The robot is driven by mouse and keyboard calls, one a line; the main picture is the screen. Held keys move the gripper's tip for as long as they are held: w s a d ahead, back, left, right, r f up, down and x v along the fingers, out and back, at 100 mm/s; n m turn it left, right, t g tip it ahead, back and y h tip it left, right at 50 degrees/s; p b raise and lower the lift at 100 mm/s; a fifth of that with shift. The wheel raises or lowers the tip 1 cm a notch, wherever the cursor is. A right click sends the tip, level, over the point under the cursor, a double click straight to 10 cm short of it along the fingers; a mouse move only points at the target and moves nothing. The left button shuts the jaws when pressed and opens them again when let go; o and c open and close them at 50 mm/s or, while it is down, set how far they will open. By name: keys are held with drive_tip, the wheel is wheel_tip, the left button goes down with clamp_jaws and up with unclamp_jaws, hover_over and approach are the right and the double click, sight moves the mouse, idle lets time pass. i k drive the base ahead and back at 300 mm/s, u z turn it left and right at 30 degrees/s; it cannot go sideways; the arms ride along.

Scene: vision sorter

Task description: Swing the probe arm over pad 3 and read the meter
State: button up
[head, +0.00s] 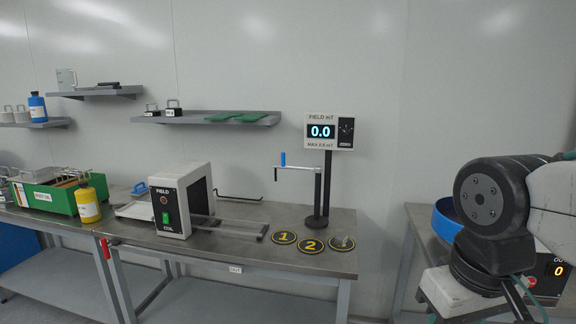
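The field meter (321,131) stands on a dark post (326,185) at the back of the workbench and its display reads 0.0. The probe arm (300,168) reaches left from the post, with a blue handle (283,159) and a short tip hanging down near its left end. Yellow-ringed black pads lie in front of the post: pad 1 (283,238), pad 2 (311,246) and a third pad (341,249). A small grey object (343,241) sits on the third pad and hides its number. My arm shows at the right, but my gripper is not in view.
A white coil box (181,203) with a green switch and rails stands left of the pads. A green crate (50,196) and yellow bottle (87,203) are farther left. A blue round container (447,218) is on the right-hand table, partly behind my arm.

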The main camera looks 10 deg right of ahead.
sight(296, 168)
drive_tip(key=u, duration=0.55)
drive_tip(key=i, duration=1.45)
drive_tip(key=z, duration=0.7)
